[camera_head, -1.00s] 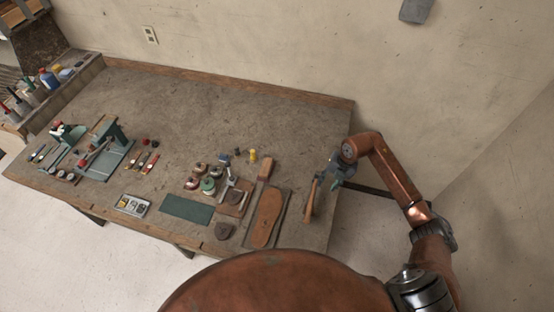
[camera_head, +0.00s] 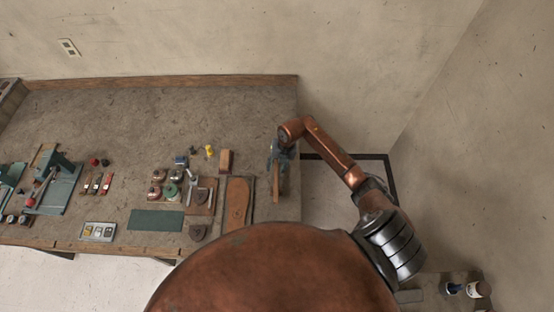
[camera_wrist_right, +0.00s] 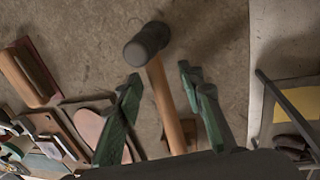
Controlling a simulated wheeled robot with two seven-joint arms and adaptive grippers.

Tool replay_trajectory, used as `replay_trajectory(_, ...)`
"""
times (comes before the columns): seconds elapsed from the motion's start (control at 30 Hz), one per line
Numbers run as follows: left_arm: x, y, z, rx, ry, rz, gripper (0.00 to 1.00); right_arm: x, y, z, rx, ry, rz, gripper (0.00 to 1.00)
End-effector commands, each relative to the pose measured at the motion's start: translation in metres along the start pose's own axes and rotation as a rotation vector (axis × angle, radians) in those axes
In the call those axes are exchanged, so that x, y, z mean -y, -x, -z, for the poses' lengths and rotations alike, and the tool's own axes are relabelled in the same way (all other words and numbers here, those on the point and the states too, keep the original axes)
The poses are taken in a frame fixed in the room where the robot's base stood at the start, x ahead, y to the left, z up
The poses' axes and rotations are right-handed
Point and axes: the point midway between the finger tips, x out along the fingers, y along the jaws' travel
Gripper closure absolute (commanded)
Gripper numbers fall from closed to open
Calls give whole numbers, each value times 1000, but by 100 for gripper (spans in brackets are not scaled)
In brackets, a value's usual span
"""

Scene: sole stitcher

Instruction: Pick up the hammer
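The hammer has a dark, rounded head (camera_wrist_right: 147,43) and a light wooden handle (camera_wrist_right: 164,100) in the right wrist view. In the head view its brown handle (camera_head: 276,187) shows near the right end of the workbench, its head hidden by my gripper. My right gripper (camera_head: 277,158) is over that end of the bench. In the right wrist view its two green fingers (camera_wrist_right: 160,75) stand apart on either side of the handle, with gaps visible. Whether the hammer rests flat on the bench is hard to tell. My left gripper is not in view.
Left of the hammer, the workbench (camera_head: 120,120) holds a sole board (camera_head: 237,203), thread spools (camera_head: 172,190), a green mat (camera_head: 155,220) and a small tray (camera_head: 97,232). The back of the bench is clear. A wall rises behind it.

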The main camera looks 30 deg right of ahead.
Motion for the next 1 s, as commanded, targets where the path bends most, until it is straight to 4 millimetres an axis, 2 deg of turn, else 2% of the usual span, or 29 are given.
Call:
replay_trajectory(0.07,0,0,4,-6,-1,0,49,0,0,0,0,-1,0,66)
replay_trajectory(0.57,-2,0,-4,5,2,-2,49,2,1,0,1,-2,0,100)
replay_trajectory(1.0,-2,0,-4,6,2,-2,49,1,1,-1,2,-2,0,100)
